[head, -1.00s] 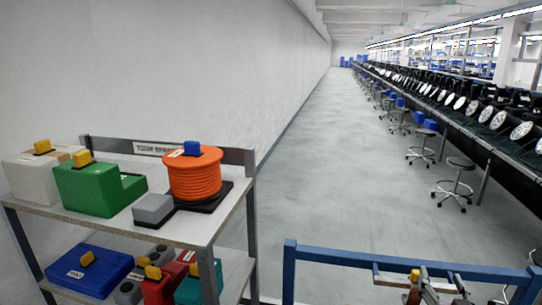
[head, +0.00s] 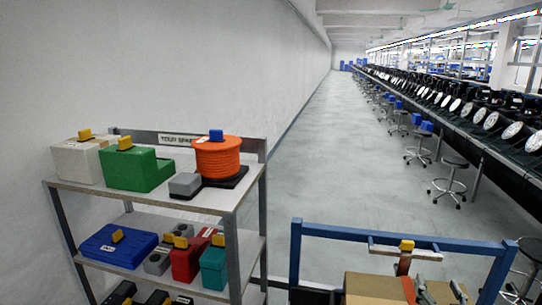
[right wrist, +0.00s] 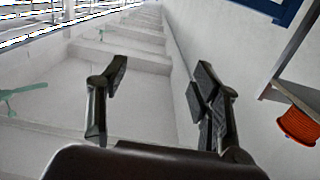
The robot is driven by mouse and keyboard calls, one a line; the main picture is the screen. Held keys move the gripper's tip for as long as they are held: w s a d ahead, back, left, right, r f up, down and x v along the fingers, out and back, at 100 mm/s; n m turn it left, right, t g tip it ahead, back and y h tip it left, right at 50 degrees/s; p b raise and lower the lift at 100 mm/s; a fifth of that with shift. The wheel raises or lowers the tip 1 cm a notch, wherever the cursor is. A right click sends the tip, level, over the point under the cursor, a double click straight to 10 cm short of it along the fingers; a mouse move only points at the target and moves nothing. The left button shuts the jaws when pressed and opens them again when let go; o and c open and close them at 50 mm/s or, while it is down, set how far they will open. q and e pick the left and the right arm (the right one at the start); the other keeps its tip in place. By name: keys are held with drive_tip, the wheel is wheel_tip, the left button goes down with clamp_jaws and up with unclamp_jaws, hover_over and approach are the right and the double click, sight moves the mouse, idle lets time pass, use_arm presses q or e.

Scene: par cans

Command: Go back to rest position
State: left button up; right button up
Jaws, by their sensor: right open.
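My right gripper (right wrist: 160,82) shows in the right wrist view, with its two black fingers spread apart and nothing between them. The ceiling and a plain wall lie behind it, and an orange cable reel (right wrist: 298,125) is off to the right of that view. I cannot make out the right gripper clearly in the head view. My left gripper is not in view.
A grey shelf rack (head: 222,208) at left holds the orange reel (head: 217,157), a green case (head: 130,170) and a white box (head: 75,163). A blue cart frame (head: 400,236) with a cardboard box (head: 372,287) stands at front right. Stools (head: 450,180) line the benches; the aisle (head: 335,150) is clear.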

drive_tip(key=s+a+f+g, duration=0.3)
drive_tip(key=a+f, duration=0.1)
drive_tip(key=f, duration=0.2)
drive_tip(key=s+a+f+n+g+y, duration=0.1)
drive_tip(key=s+a+f+n+g, duration=0.25)
drive_tip(key=s, duration=0.55)
drive_tip(key=s+a+f+g+y, duration=0.2)
drive_tip(key=s+a+f+g, duration=0.15)
drive_tip(key=s+a, duration=0.4)
drive_tip(key=s+a+f+n+g+y, duration=0.1)
drive_tip(key=s+a+f+g, duration=0.25)
drive_tip(key=s, duration=0.65)
wheel_tip(320, 180, down, 34)
drive_tip(key=s+g+b, duration=0.1)
drive_tip(key=s+b, duration=0.2)
drive_tip(key=b, duration=0.3)
use_arm(q)
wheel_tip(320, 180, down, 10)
drive_tip(key=b, duration=0.4)
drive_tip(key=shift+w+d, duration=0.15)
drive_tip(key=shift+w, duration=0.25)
use_arm(e)
drive_tip(key=s+d+f+g, duration=0.1)
drive_tip(key=s+d+f, duration=0.1)
drive_tip(key=s+f, duration=1.3)
wheel_tip(320, 180, down, 4)
drive_tip(key=shift+s+d+f, duration=0.2)
drive_tip(key=shift+s+d, duration=0.2)
drive_tip(key=shift+n+g, duration=0.25)
